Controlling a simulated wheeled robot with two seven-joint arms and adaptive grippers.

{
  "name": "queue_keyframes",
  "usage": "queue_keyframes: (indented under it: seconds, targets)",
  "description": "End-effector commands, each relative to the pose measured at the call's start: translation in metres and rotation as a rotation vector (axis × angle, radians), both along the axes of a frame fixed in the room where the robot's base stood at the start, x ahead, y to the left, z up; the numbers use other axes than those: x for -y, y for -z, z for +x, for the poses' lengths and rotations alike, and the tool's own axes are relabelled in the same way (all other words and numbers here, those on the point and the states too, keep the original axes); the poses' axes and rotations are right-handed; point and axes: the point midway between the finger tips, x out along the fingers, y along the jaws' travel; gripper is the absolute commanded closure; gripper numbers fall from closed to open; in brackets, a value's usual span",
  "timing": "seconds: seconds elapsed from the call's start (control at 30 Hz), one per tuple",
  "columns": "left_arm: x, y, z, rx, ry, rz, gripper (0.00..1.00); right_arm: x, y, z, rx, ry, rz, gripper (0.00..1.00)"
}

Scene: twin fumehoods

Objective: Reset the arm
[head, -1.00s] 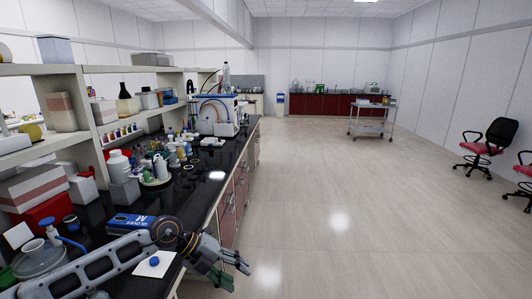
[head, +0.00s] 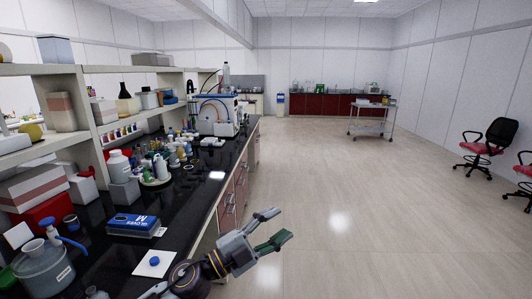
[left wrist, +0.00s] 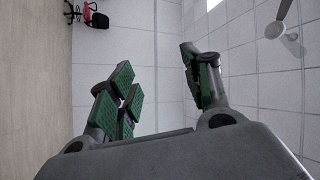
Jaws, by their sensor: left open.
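My left gripper (head: 277,228) is in the lower middle of the head view, beyond the bench's front edge and over the floor. Its green-padded fingers are spread apart with nothing between them. The left wrist view also shows the open fingers (left wrist: 158,90), with wall panels and floor behind them. Most of my left arm is below the picture; only the wrist part shows. My right gripper is not in view.
The floor (head: 370,220) to the right is clear, with a cart (head: 372,120) and chairs (head: 490,145) farther off.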

Motion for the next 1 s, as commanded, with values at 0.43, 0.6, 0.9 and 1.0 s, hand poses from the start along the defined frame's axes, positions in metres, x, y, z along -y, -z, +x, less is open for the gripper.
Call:
queue_keyframes:
  seconds: [0.43, 0.6, 0.9, 1.0]
  targets:
    - [-0.072, 0.013, 0.036, -0.284, -0.394, -0.292, 0.51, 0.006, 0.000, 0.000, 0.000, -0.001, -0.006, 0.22]
    - [-0.107, 0.041, 0.042, -0.427, -0.547, -0.353, 0.51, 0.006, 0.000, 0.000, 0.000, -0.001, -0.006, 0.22]
    - [-0.163, 0.112, 0.031, -0.723, -0.801, -0.398, 0.51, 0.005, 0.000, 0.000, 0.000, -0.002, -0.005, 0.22]
    - [-0.180, 0.139, 0.020, -0.831, -0.876, -0.397, 0.51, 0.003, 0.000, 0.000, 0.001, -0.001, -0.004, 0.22]
